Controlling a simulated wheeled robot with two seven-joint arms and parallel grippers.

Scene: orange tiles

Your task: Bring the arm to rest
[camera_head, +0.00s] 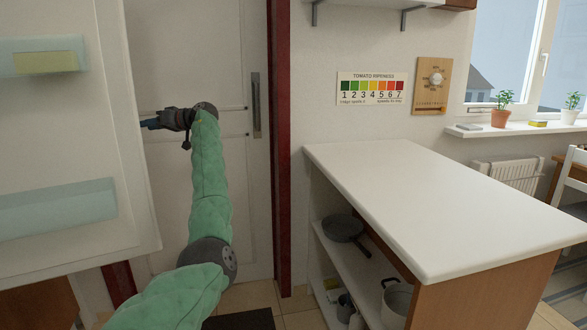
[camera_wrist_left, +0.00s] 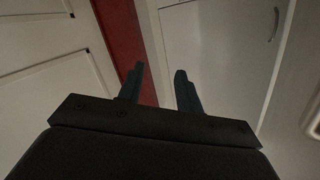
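My left arm, in a green padded sleeve, comes up from the bottom left in the head view. Its gripper (camera_head: 150,124) points left in front of the white door (camera_head: 190,50), close to the edge of an open fridge-like door (camera_head: 75,140). In the left wrist view the two dark fingers of the left gripper (camera_wrist_left: 160,88) stand apart with nothing between them. Behind them are a red door frame (camera_wrist_left: 118,35) and a white panel with a handle (camera_wrist_left: 215,45). My right gripper does not show in either view.
A white-topped counter (camera_head: 430,200) stands at the right, with a pan (camera_head: 343,228) and a pot (camera_head: 396,300) on its shelves. The open door with its shelves fills the left side. Potted plants (camera_head: 502,108) stand on the windowsill. Open floor shows between door and counter.

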